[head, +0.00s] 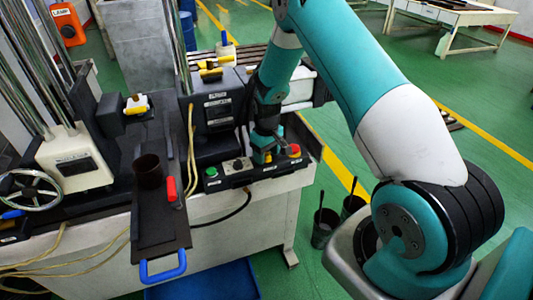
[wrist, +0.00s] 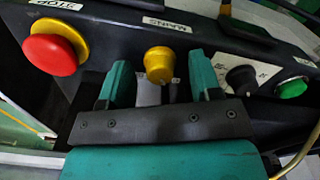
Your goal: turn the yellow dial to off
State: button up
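The yellow dial (wrist: 159,64) sits on the black control panel (wrist: 125,45) under a label that reads MAINS. In the wrist view my gripper (wrist: 160,84) is open, with one teal finger on each side of the dial's lower part. I cannot tell whether the fingers touch it. In the head view my gripper (head: 263,150) points down at the panel and a small yellow part of the dial (head: 268,157) shows beside it. The dial's pointer mark is not readable.
On the panel, a red stop button (wrist: 50,55) on a yellow base is left of the dial in the wrist view. A black knob (wrist: 241,79) and a green button (wrist: 292,88) are to its right. A red-handled lever (head: 171,188) and a dark cup (head: 148,170) stand nearby.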

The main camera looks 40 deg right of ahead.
aim_at(266, 154)
notch_tip(266, 154, up, 18)
jog(key=b, duration=0.3)
jog(key=shift+f, duration=0.25)
dwell(0.4)
jog(key=s+a+r+n+y, duration=0.1)
jog(key=s+a+r, duration=0.25)
jog(key=a, duration=0.35)
jog(key=s+a+r+n+y, duration=0.1)
jog(key=s+a+r, duration=0.2)
jog(key=s+a, duration=0.25)
jog(key=s+a+r+n+y, duration=0.1)
jog(key=s+a, duration=0.5)
jog(key=s, duration=0.3)
jog(key=s+a+r+n+y, duration=0.1)
jog(key=s+a, duration=0.4)
jog(key=s, duration=0.5)
jog(key=shift+s+a+r+n, duration=0.2)
jog(key=shift+a+r+n, duration=0.15)
jog(key=shift+r+n, duration=0.4)
